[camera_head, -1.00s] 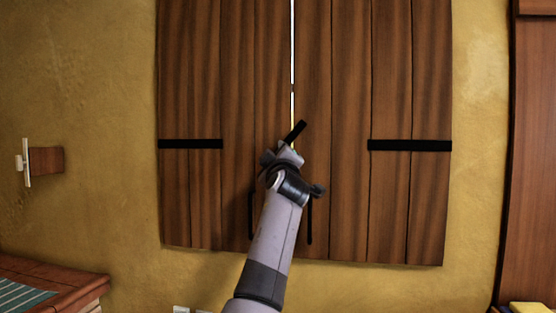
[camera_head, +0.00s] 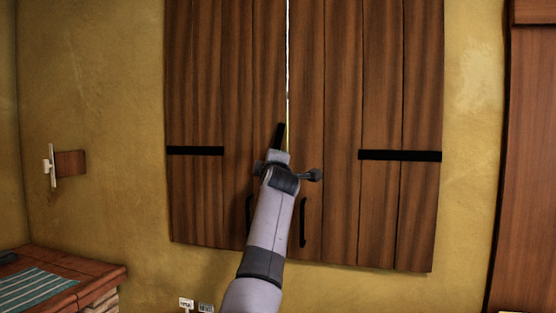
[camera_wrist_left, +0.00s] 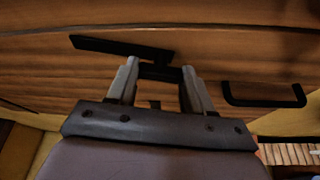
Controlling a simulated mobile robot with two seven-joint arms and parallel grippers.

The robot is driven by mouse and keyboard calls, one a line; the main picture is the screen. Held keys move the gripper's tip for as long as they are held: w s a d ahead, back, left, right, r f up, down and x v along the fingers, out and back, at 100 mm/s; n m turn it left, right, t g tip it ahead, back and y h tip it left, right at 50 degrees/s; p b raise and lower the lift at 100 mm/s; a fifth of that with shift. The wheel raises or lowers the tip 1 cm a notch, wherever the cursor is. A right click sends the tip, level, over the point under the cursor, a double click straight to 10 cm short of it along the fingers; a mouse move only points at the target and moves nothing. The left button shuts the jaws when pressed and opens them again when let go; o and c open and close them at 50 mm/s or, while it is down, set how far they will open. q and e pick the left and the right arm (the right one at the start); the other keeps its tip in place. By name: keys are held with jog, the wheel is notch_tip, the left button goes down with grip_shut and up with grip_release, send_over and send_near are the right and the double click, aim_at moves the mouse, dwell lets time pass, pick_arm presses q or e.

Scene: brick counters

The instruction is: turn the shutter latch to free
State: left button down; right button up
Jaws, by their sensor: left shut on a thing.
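The shutter latch (camera_head: 279,135) is a short black bar at the gap between the two wooden shutters (camera_head: 340,90). It stands nearly upright, leaning slightly right at its top. In the left wrist view the latch bar (camera_wrist_left: 112,46) reaches out to the left beyond the fingers. My left gripper (camera_head: 277,155) is at the latch's lower part and hides it in the head view. In the wrist view the left gripper (camera_wrist_left: 160,72) is shut on the latch's black part between its fingers. My right gripper is not in view.
Black vertical handles (camera_head: 303,222) sit low on the shutters, one partly behind my arm; one also shows in the wrist view (camera_wrist_left: 264,95). Two small labels (camera_head: 186,303) (camera_head: 206,308) are below. A brick counter (camera_head: 85,272) with a striped cloth stands at left.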

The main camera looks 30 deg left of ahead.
pick_arm(q)
jog(key=shift+r+n+g+p, duration=0.2)
jog(key=shift+n+p, duration=0.35)
jog(key=shift+n, duration=0.1)
jog(key=shift+r+n+g+p, duration=0.2)
jog(key=shift+n+p, duration=0.3)
jog(key=shift+n, duration=0.15)
jog(key=shift+c, duration=2.2)
grip_release()
jog(key=shift+f, duration=0.2)
jog(key=shift+f, duration=0.1)
